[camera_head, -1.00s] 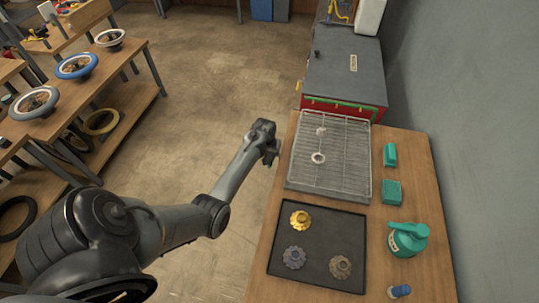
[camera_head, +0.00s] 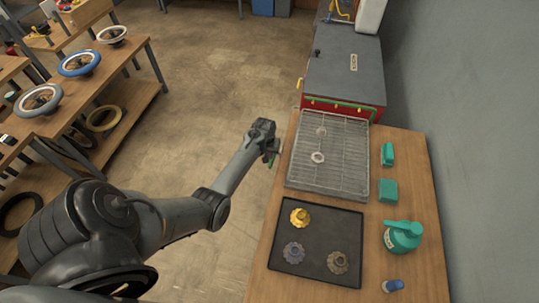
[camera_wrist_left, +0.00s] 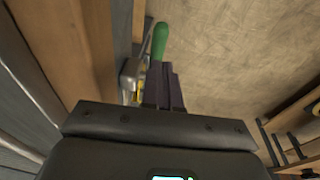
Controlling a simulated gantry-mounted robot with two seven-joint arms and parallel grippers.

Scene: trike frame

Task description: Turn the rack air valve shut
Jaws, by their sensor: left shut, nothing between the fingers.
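The air valve shows in the left wrist view as a green lever handle (camera_wrist_left: 159,41) on a metal body (camera_wrist_left: 130,76) with a bit of yellow, at the side of a wooden table. In the head view only a small green piece of the handle (camera_head: 271,163) shows by the table's left edge. My left gripper (camera_head: 273,155) is beside that edge, its fingers (camera_wrist_left: 164,84) shut and empty. In the wrist view the fingers are close to the valve, just below the handle; whether they touch it is unclear. My right gripper is not in view.
The wooden table (camera_head: 408,160) holds a wire rack (camera_head: 345,155), a dark tray (camera_head: 325,222) with several gear-like parts, green blocks (camera_head: 387,191) and a teal container (camera_head: 402,237). A red and grey cabinet (camera_head: 345,70) stands behind.

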